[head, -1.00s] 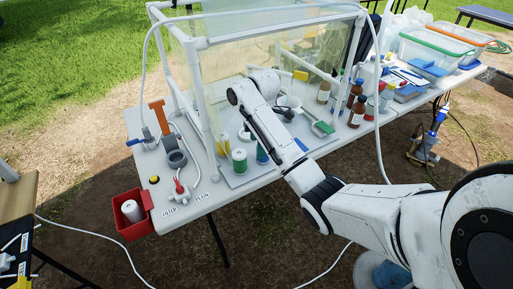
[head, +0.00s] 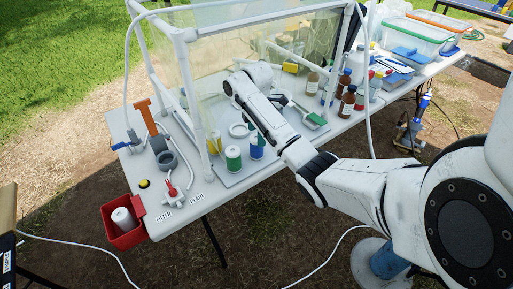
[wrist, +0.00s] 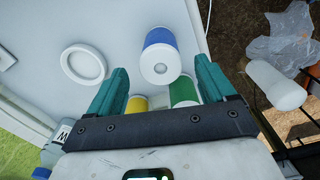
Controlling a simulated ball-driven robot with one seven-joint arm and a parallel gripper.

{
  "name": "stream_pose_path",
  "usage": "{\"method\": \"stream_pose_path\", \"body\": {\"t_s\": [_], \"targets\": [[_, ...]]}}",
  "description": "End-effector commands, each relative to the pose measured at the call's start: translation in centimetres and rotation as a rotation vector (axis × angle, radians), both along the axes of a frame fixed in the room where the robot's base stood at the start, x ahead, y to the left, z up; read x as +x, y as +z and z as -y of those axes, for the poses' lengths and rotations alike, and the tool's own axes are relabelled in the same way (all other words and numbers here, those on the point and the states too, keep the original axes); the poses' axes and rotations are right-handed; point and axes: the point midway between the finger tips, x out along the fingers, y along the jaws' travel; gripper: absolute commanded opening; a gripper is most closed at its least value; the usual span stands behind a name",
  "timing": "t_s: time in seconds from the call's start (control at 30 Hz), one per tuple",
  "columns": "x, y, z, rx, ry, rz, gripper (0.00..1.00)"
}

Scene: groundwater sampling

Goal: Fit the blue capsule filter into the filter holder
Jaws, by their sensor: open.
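The blue capsule filter (head: 257,148) stands upright on the grey mat between the green capsule filter (head: 233,158) and my arm. In the wrist view the blue filter (wrist: 160,38) lies ahead of and between the fingertips, its white end toward the camera. My gripper (wrist: 160,68) has teal fingers spread wide and holds nothing. In the head view its fingers are hidden by my arm. The green (wrist: 184,90) and yellow (wrist: 137,104) filters are partly hidden behind the gripper bar.
A white-framed clear enclosure (head: 185,60) surrounds the mat. A white ring (wrist: 83,65) lies near the filters. An orange-handled tool (head: 145,115), a red-handled valve (head: 171,190) and a red bin (head: 122,235) are at left. Brown bottles (head: 346,102) stand at right.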

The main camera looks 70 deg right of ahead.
Motion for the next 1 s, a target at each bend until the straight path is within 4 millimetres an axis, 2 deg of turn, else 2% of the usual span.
{"method": "stream_pose_path", "body": {"t_s": [0.2,0.3,0.57,1.0], "targets": [[-0.2,-3.2,0.0,0.002,-0.001,-0.002,0.83],[-0.2,-4.0,0.0,0.001,0.000,-0.003,0.83],[-0.1,-4.3,0.0,0.000,0.000,0.000,0.83],[-0.1,-4.2,0.0,0.000,0.000,0.000,0.42]]}}
